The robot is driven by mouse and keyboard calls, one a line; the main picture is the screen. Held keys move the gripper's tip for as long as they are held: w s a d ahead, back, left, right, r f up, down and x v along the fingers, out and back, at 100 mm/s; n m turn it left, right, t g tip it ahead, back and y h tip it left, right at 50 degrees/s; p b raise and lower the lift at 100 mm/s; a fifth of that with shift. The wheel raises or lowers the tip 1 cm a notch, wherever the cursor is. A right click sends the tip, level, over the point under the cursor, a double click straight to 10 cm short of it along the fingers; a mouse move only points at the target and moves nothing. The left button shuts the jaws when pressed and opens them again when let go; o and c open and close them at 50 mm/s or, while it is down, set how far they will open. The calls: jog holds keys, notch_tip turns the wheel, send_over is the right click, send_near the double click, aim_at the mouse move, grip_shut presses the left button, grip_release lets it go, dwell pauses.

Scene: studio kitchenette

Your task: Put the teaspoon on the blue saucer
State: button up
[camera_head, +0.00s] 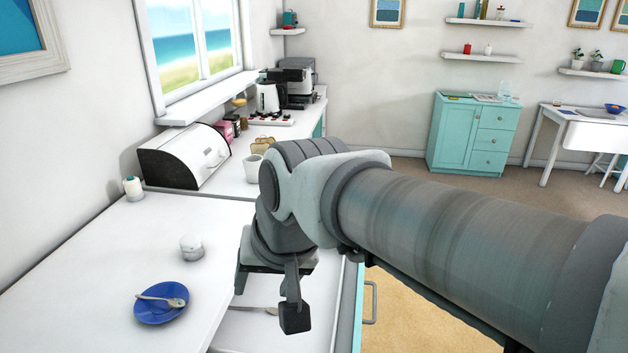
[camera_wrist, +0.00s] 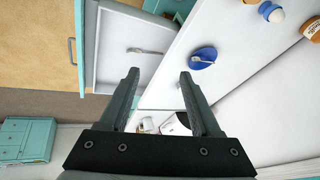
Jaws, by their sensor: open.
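The blue saucer (camera_head: 160,314) sits on the white counter at the lower left, with a small spoon (camera_head: 174,302) lying across it. In the wrist view the saucer (camera_wrist: 205,51) and that spoon show right of my fingers. I cannot tell the two spoons' sizes apart. My gripper (camera_wrist: 158,74) is open and empty, above the drawer and counter edge, apart from both spoons. My gripper (camera_head: 291,298) partly hides the drawer in the head view.
A small white pot (camera_head: 191,247) stands behind the saucer. A bread box (camera_head: 186,155), a white mug (camera_head: 253,168), a kettle (camera_head: 268,97) and a coffee machine (camera_head: 298,82) stand further back. The counter around the saucer is mostly clear. The open drawer juts out from the counter.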

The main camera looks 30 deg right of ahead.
jog(key=s+n, duration=0.1)
jog(key=s+d+n, duration=0.1)
jog(key=s, duration=0.1)
jog(key=s+n+h, duration=0.1)
jog(key=n, duration=0.1)
jog(key=shift+s+d+f, duration=0.15)
jog(key=shift+d+f, duration=0.2)
jog(key=shift+f, duration=0.05)
